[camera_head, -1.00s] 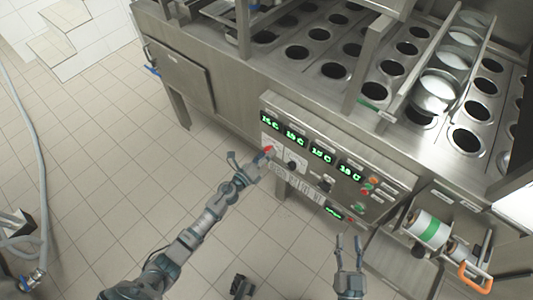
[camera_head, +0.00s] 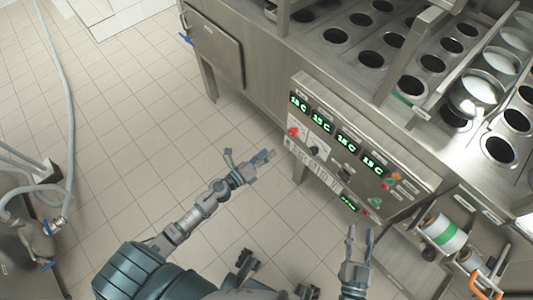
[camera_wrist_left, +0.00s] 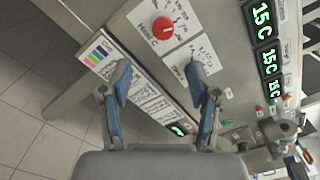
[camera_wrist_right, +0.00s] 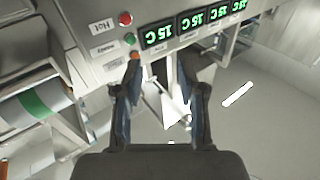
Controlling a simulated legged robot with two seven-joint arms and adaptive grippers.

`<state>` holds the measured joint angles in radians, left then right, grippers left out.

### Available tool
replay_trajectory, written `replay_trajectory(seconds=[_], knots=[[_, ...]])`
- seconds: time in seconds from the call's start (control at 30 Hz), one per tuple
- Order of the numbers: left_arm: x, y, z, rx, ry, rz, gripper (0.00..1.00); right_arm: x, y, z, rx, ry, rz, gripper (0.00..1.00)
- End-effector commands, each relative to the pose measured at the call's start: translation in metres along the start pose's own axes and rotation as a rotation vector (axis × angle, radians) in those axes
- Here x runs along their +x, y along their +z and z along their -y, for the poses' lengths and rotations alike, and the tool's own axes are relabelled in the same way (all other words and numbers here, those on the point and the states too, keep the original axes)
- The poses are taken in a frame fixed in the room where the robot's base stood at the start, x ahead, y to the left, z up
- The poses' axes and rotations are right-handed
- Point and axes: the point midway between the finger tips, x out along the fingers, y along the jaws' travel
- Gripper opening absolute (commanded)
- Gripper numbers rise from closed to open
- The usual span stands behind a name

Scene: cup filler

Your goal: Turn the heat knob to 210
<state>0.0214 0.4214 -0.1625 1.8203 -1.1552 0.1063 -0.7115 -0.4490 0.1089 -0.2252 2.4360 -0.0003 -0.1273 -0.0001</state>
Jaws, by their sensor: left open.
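The red knob (camera_head: 293,131) sits on a white dial plate at the left end of the steel control panel (camera_head: 398,190). It also shows in the left wrist view (camera_wrist_left: 162,27), above and beyond the fingertips; its scale numbers are too small to read. My left gripper (camera_head: 250,160) is open and empty, to the left of the panel and apart from the knob. Its spread fingers show in the left wrist view (camera_wrist_left: 157,76). My right gripper (camera_head: 360,233) is open and empty in front of the panel's lower right part.
Green temperature displays (camera_head: 346,143) line the panel, with red and green buttons (camera_head: 388,183) at the right. A roll with a green band (camera_head: 443,233) is at the lower right.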

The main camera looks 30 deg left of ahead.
Motion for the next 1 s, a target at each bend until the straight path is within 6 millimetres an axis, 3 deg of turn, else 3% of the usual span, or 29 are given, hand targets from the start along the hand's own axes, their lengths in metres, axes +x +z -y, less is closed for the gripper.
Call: replay_trajectory(seconds=[0.23,0.37,0.57,0.8,1.0], knots=[[0.0,0.0,0.001,-0.015,-0.002,-0.002,0.62,0.001,0.001,0.0,-0.001,0.0,0.006,0.4],[-0.003,-0.004,0.006,-0.173,-0.014,-0.028,0.62,-0.002,0.009,-0.002,-0.006,0.005,0.09,0.4],[-0.018,-0.012,0.022,-0.791,-0.037,-0.105,0.62,-0.024,0.048,-0.011,-0.02,0.026,0.415,0.4],[-0.042,-0.005,0.023,-1.607,-0.023,-0.102,0.62,-0.084,0.091,-0.023,-0.025,0.06,0.851,0.4],[-0.055,0.002,0.008,-2.027,-0.01,-0.028,0.62,-0.127,0.107,-0.028,-0.022,0.079,1.082,0.4]])
